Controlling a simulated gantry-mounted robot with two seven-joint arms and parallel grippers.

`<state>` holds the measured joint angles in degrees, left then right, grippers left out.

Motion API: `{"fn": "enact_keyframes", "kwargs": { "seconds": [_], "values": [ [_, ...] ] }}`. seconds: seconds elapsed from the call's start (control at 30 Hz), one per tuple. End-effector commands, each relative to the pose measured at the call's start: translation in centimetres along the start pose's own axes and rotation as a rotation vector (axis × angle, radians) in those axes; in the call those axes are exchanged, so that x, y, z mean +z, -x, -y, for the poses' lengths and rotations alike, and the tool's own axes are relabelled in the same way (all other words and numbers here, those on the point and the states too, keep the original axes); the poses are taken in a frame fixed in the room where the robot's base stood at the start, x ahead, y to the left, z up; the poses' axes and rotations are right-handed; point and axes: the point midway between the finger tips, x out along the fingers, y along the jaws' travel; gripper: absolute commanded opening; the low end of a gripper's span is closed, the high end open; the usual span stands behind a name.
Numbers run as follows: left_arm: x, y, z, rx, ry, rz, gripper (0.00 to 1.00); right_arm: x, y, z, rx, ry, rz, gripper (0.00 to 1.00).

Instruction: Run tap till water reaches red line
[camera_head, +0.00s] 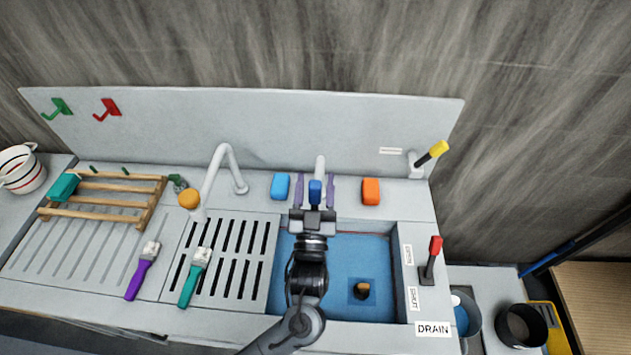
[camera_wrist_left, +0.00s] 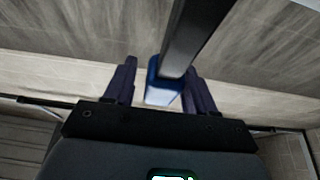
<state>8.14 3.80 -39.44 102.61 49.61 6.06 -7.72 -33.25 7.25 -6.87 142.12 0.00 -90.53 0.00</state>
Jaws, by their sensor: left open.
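My left gripper (camera_head: 315,190) is open at the back of the sink, its two purple fingers on either side of a blue tap handle (camera_head: 315,193). The handle also shows between the fingers in the left wrist view (camera_wrist_left: 163,90); contact cannot be told. A white tap (camera_head: 320,166) stands behind it; my arm hides its lower part. The sink basin (camera_head: 404,300) looks blue inside, and a thin red line (camera_head: 362,234) runs along its back wall. I cannot tell the water level or see a stream. A dark and orange plug (camera_head: 362,290) shows at the basin floor.
A red drain lever (camera_head: 434,250) and a yellow lever (camera_head: 436,152) stand right of the basin. Blue (camera_head: 280,186) and orange (camera_head: 371,191) blocks flank the tap. A white spout (camera_head: 220,165), wooden rack (camera_head: 110,197) and two brushes (camera_head: 143,270) (camera_head: 196,275) are left.

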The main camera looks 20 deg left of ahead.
Motion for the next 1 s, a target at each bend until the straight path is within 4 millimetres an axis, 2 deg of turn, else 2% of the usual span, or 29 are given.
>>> {"fn": "enact_keyframes", "kwargs": {
  "seconds": [0.4, 0.6, 0.8, 1.0],
  "values": [
    [0.3, 6.7, 0.0, 0.002, 0.002, 0.004, 0.55, 0.3, -1.3, 0.2, -0.004, -0.005, -0.002, 0.83],
    [0.2, 9.2, 0.0, 0.000, 0.000, 0.003, 0.55, 0.4, -1.7, 0.3, -0.007, -0.009, -0.003, 0.83],
    [0.1, 10.2, 0.0, 0.000, 0.000, 0.002, 0.55, 0.5, -1.9, 0.3, -0.007, -0.009, -0.002, 0.83],
    [0.0, 10.3, 0.0, 0.000, -0.001, 0.001, 0.55, 0.5, -1.9, 0.3, -0.007, -0.009, -0.002, 0.83]
  ]
}}
